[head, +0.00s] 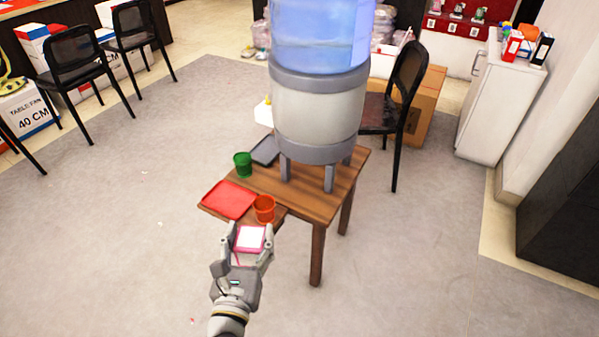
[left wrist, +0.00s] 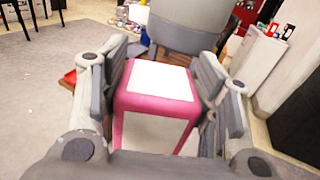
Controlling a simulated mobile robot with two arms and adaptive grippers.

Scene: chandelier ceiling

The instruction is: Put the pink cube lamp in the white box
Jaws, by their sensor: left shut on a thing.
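The pink cube lamp (head: 250,237) has pink edges and a white top. My left gripper (head: 248,246) is shut on it, in front of the table's near edge. In the left wrist view the lamp (left wrist: 157,84) sits between the two fingers of the gripper (left wrist: 160,92), one on each side. A white box-like thing (head: 264,113) shows at the far left of the table, partly hidden behind the water dispenser; I cannot tell for sure that it is the white box. My right gripper is not in view.
The wooden table (head: 318,202) carries a large water dispenser (head: 318,110), a red tray (head: 228,199), an orange cup (head: 264,209), a green cup (head: 242,165) and a dark tray (head: 265,151). A black chair (head: 405,100) stands behind it.

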